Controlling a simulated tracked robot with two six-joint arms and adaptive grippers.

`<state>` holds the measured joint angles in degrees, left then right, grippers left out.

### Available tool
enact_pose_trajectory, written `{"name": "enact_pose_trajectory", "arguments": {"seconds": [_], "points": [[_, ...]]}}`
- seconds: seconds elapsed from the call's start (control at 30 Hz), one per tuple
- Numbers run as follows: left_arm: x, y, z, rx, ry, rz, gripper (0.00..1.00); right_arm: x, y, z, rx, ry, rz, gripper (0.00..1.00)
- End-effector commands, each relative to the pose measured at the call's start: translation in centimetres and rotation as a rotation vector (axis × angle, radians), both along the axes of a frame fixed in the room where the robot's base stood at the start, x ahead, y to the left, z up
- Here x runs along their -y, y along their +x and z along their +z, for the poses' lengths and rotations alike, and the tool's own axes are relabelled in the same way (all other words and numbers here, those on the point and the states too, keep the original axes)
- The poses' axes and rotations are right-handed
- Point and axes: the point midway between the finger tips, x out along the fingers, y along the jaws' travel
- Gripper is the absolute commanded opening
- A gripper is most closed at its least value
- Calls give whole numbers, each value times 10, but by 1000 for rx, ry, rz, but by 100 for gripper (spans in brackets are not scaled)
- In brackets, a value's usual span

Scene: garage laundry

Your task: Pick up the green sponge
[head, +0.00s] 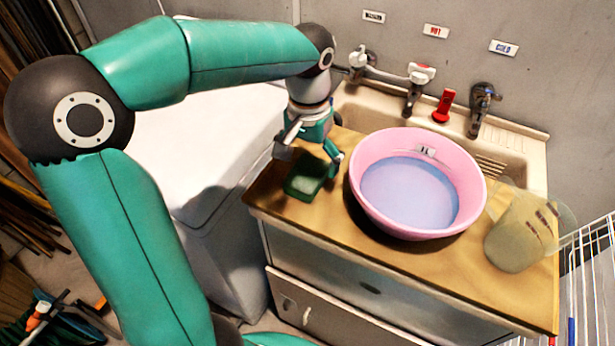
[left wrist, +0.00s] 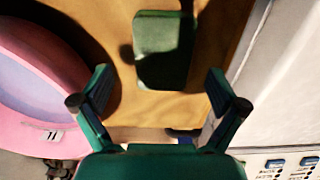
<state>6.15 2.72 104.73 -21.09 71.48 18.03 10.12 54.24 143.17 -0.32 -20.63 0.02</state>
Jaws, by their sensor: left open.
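The green sponge (head: 302,185) lies on the wooden counter near its left edge in the head view. In the left wrist view the sponge (left wrist: 163,52) is a dark green block with rounded corners, lying on the wood ahead of the fingertips. My left gripper (head: 308,160) points down over the sponge and partly hides it. Its two fingers (left wrist: 158,80) are spread wide with nothing between them. I cannot tell the exact height above the sponge. My right gripper is not in view.
A pink basin (head: 365,200) with bluish water stands right of the sponge. A clear jug (head: 515,242) stands at the counter's right end. A sink with taps (head: 415,85) is behind. A white appliance (head: 190,140) borders the counter on the left.

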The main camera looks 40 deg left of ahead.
Motion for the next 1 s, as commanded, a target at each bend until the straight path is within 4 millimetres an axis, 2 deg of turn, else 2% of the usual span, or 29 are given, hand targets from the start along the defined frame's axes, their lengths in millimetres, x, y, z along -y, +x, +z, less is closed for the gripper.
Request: {"name": "enact_pose_trajectory", "arguments": {"seconds": [0.23, 0.53, 0.57, 0.8, 1.0], "points": [[-3, -1, -35, -5, -1, -1, 97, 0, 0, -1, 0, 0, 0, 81], [-3, 0, -41, -1, 0, -1, 97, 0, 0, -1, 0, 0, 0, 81], [-3, 0, -41, -1, 0, -1, 95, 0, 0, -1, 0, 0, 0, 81], [-2, 0, -41, -1, 0, -2, 55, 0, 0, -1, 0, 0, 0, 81], [-2, 0, -41, -1, 0, -2, 55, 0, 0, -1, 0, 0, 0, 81]]}}
